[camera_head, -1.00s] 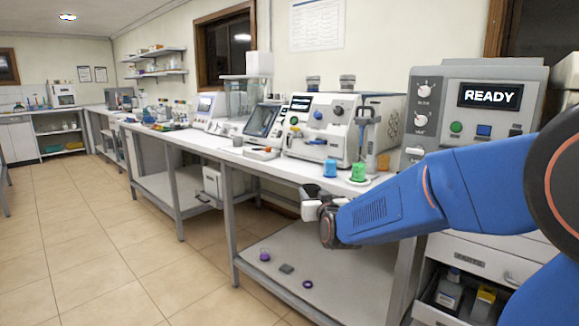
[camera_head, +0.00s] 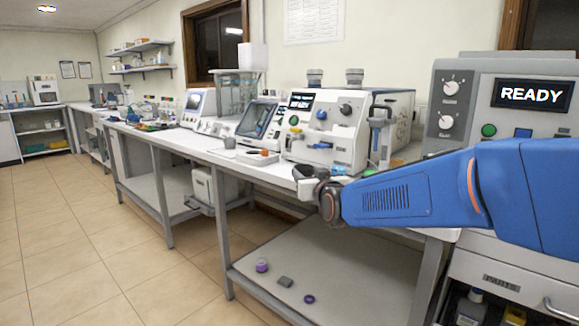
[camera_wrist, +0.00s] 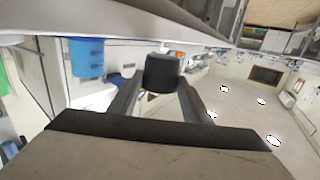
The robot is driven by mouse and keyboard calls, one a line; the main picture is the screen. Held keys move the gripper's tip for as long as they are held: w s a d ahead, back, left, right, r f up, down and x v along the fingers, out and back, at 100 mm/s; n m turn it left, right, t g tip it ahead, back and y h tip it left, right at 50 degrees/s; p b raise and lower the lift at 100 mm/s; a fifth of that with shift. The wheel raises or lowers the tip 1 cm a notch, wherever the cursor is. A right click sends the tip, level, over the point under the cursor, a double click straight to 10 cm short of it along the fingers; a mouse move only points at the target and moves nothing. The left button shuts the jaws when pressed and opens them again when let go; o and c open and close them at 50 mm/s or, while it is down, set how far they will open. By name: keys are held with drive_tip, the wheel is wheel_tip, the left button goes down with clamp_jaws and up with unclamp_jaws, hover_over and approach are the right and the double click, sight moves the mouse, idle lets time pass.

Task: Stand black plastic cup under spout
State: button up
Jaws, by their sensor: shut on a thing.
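The black plastic cup (camera_wrist: 161,73) is between my gripper's two fingers (camera_wrist: 157,95) in the wrist view. In the head view the cup (camera_head: 303,171) shows as a small dark shape at my gripper (camera_head: 309,186), by the front edge of the bench top. My gripper is shut on the cup. The white instrument (camera_head: 325,128) with a blue knob stands on the bench behind it. I cannot make out which part is the spout.
A blue cup (camera_wrist: 87,58) stands near the gripper; my arm partly hides it in the head view (camera_head: 340,170). A green object (camera_wrist: 8,85) is at the wrist view's left edge. A tall handled device (camera_head: 378,125) stands beside the instrument. Small items lie on the lower shelf (camera_head: 330,265).

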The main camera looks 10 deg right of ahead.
sight(302, 172)
drive_tip(key=w, duration=1.3)
drive_tip(key=shift+a, duration=0.25)
drive_tip(key=w, duration=0.2)
drive_tip(key=w+f, duration=0.1)
drive_tip(key=shift+w, duration=0.35)
drive_tip(key=shift+s+f, duration=0.1)
drive_tip(key=shift+f, duration=0.15)
drive_tip(key=shift+f, duration=0.2)
drive_tip(key=o, duration=1.1)
drive_tip(key=shift+r, duration=0.1)
drive_tip(key=shift+s+r, duration=0.1)
drive_tip(key=s, duration=1.1)
drive_tip(key=shift+s+d+r, duration=0.15)
drive_tip(key=shift+s+r, duration=0.1)
drive_tip(key=shift+s, duration=0.15)
